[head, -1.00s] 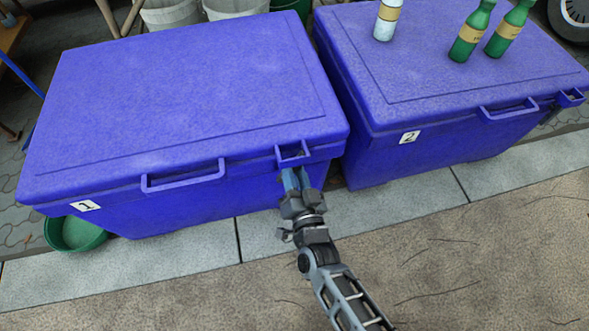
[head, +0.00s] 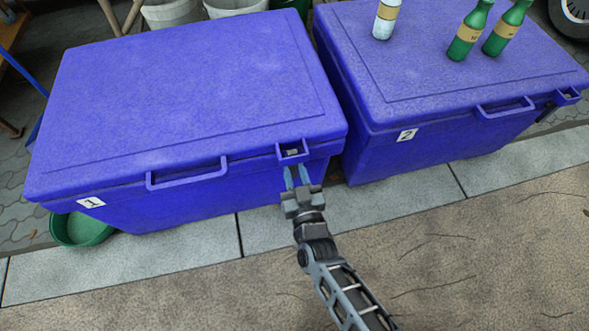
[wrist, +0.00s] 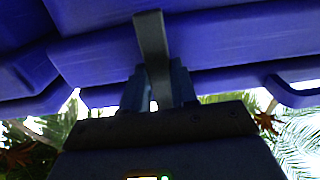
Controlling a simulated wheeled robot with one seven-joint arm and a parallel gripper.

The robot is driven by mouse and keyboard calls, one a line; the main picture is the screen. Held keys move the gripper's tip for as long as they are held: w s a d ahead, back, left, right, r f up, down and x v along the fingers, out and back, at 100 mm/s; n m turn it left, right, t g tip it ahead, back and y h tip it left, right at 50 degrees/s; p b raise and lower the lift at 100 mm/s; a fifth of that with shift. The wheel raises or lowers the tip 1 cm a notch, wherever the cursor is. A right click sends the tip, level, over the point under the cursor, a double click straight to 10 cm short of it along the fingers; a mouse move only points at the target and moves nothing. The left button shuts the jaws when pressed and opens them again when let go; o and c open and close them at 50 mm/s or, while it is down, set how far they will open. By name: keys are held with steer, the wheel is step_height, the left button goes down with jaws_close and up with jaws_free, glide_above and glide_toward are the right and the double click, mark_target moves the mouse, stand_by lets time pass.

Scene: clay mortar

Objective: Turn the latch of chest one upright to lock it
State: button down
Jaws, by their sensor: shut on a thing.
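Chest one (head: 190,95) is the blue chest at left with a "1" label (head: 91,202) on its front. A bracket (head: 281,155) juts from its lid near the right front corner, with a small pale piece in its opening. My gripper (head: 296,175) is just below this bracket at the chest's front. In the wrist view, the grey strip-like latch (wrist: 150,40) stands between the two blue fingers of my gripper (wrist: 159,85), which are shut on it. The latch looks nearly upright in that picture, leaning slightly; its lower part is hidden between the fingers.
Chest two (head: 450,75) stands close at right, with a white bottle (head: 386,20) and two green bottles (head: 469,32) (head: 508,30) on its lid. A lid handle (head: 188,178) is left of the bracket. A green basin (head: 80,230) sits at lower left. The front pavement is open.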

steer(key=shift+f, duration=0.1)
steer(key=c, duration=0.9)
jaws_free()
steer(key=shift+s, duration=0.1)
steer(key=shift+p+v, duration=0.9)
steer(key=shift+v, duration=2.95)
